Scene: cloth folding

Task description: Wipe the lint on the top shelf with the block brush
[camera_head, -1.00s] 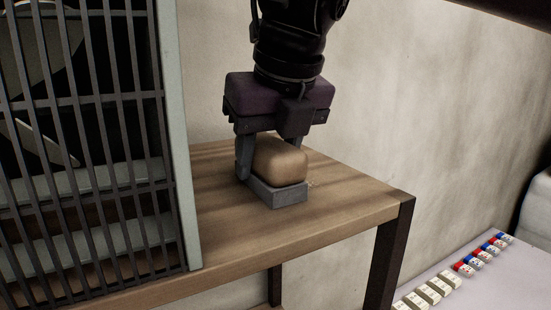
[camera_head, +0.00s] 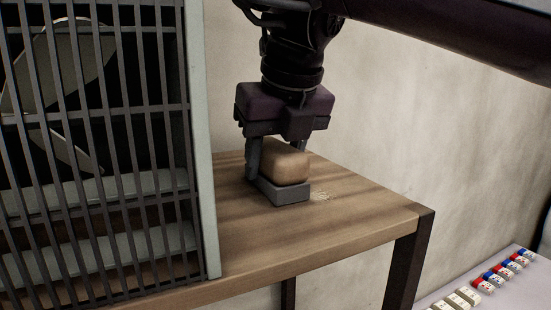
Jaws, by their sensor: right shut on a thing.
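The block brush has a tan rounded top and a grey base (camera_head: 284,166). It sits upright on the wooden top shelf (camera_head: 330,225), or very close above it. My right gripper (camera_head: 277,158) comes down from above and is shut on the brush, with a finger showing at its left side. A pale patch of lint (camera_head: 321,196) lies on the shelf just right of the brush, near its base. My left gripper is not in view.
A grey barred rack or cage (camera_head: 110,150) stands on the left part of the shelf. A plain wall (camera_head: 430,130) rises behind. A lower pale surface at bottom right holds small blocks (camera_head: 503,270) in a row. The shelf's right end is clear.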

